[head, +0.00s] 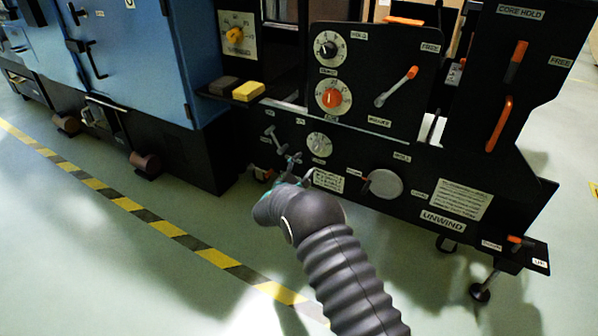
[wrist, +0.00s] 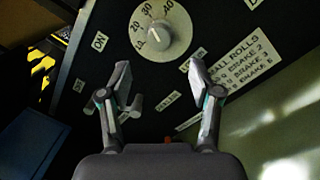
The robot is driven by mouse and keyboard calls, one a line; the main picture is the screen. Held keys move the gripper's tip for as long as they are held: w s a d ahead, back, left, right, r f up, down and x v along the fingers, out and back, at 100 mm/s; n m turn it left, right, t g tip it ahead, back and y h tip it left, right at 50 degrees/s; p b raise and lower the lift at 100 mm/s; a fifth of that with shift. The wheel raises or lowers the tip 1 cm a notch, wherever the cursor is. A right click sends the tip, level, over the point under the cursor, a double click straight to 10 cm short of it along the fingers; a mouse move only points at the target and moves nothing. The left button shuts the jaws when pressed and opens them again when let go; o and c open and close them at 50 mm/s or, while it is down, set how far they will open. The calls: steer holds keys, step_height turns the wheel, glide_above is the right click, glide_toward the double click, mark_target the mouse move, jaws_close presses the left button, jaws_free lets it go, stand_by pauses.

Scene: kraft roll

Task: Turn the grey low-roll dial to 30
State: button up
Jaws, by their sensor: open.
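The grey low-roll dial (head: 320,144) sits low on the black unwind panel. In the wrist view the grey dial knob (wrist: 160,34) stands on a pale round scale with 10, 20 and 30 legible; 30 is near the top. A light mark on the knob seems to face left toward 10, but it is small. My gripper (head: 297,172) is just below and left of the dial in the head view. In the wrist view my gripper (wrist: 160,72) is open and empty, its two fingers apart below the dial and not touching it.
A small grey lever (wrist: 132,106) shows beside the left finger. An orange dial (head: 333,96) and a black dial (head: 327,49) are above. A round grey disc (head: 382,184) is to the right. A blue cabinet (head: 130,60) stands left. The floor in front is clear.

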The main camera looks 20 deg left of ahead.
steer(key=shift+s+f, duration=0.1)
steer(key=shift+s, duration=1.35)
